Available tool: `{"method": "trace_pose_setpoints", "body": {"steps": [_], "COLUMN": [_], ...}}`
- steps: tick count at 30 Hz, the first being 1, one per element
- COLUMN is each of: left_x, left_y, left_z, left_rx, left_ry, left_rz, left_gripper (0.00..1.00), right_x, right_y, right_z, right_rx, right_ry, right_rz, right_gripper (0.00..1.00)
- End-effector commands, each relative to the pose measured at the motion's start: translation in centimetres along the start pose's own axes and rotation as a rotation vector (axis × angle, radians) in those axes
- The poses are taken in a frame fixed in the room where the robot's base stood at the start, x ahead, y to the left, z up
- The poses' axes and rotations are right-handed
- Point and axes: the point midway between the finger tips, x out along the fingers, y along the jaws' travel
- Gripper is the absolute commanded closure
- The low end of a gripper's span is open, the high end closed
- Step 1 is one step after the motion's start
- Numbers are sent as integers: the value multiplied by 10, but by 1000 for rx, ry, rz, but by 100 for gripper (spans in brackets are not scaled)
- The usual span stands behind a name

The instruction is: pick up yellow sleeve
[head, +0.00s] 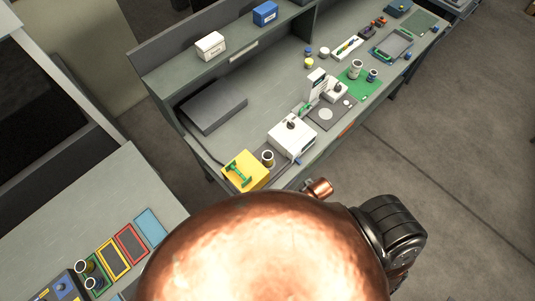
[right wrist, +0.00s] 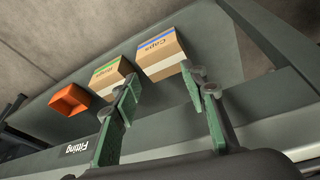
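No part is clearly a yellow sleeve. Candidates in the head view are a small yellow-topped cylinder (head: 309,63) on the far bench, a dark cup with a pale yellowish rim (head: 267,158) beside a yellow block, and a similar dark cup (head: 86,267) at lower left. They are too small to tell apart surely. My right gripper (right wrist: 160,78) shows in the right wrist view with its green fingers apart and nothing between them. Beyond its fingertips are a box labelled Caps (right wrist: 161,54) and a green-striped box (right wrist: 110,76). My left gripper is not in view.
The yellow block (head: 246,171) with a green handle-like part stands at the near end of the workbench, next to a white device (head: 292,137). Coloured frames (head: 112,258) lie on the lower-left table. An orange bin (right wrist: 69,99) sits beside the boxes. A large copper-coloured shape blocks the lower middle.

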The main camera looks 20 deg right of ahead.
Motion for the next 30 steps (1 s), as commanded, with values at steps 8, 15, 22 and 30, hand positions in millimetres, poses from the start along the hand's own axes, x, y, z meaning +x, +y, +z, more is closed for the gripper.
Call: {"method": "trace_pose_setpoints", "body": {"steps": [8, 15, 22, 30], "left_x": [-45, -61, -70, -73], "left_y": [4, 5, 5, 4], "left_z": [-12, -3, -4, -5], "left_rx": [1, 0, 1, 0], "left_ry": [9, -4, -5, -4], "left_rz": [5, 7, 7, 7], "left_gripper": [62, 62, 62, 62], "right_x": [-136, -177, -181, -170], "right_y": [-10, -49, -71, -74], "right_z": [-94, -165, -193, -198], "right_rx": [-44, -136, -202, -211], "right_ry": [115, 230, 268, 264], "right_rz": [-18, -86, -146, -167], "right_gripper": [60, 60, 60, 60]}}
